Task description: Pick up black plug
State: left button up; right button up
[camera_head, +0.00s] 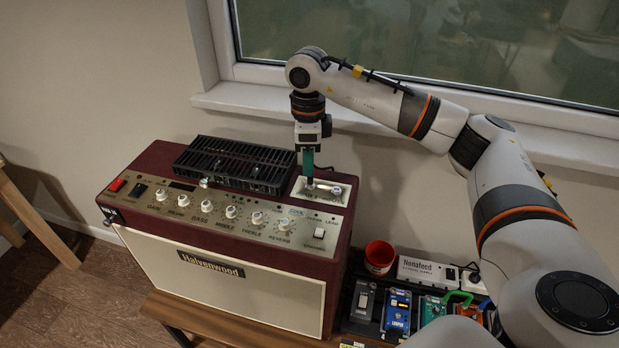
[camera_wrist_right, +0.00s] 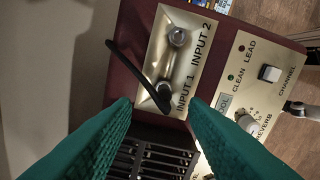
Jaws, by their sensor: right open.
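The black plug (camera_wrist_right: 141,75) shows in the right wrist view as a slim black bent shape. Its lower end is at the INPUT 1 jack on the amp's metal input plate (camera_wrist_right: 160,53), and its upper end reaches past the plate's left edge. I cannot tell how deep it sits. My right gripper (camera_wrist_right: 160,104) is open, its two teal fingers on either side of the plug's lower end with gaps between. In the head view my right gripper (camera_head: 308,172) points down over the input plate (camera_head: 324,191); the plug is not clear there. My left gripper is out of view.
The dark red amplifier (camera_head: 235,236) has a black slatted grille (camera_head: 232,163) close left of my gripper and a row of knobs in front. A red cup (camera_head: 379,257), a white power strip (camera_head: 427,271) and several pedals (camera_head: 397,310) stand at right. The window sill (camera_head: 245,101) is behind.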

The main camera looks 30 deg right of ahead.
aim_at(310, 182)
jog(key=f, duration=0.1)
jog(key=f+p, duration=0.1)
jog(key=f, duration=0.1)
jog(key=shift+s+f, duration=0.25)
jog(key=shift+s, duration=0.1)
jog(key=shift+d+f, duration=0.1)
jog(key=shift+f, duration=0.2)
jog(key=shift+w+f, duration=0.1)
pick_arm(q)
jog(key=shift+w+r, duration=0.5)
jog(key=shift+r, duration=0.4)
pick_arm(e)
grip_shut()
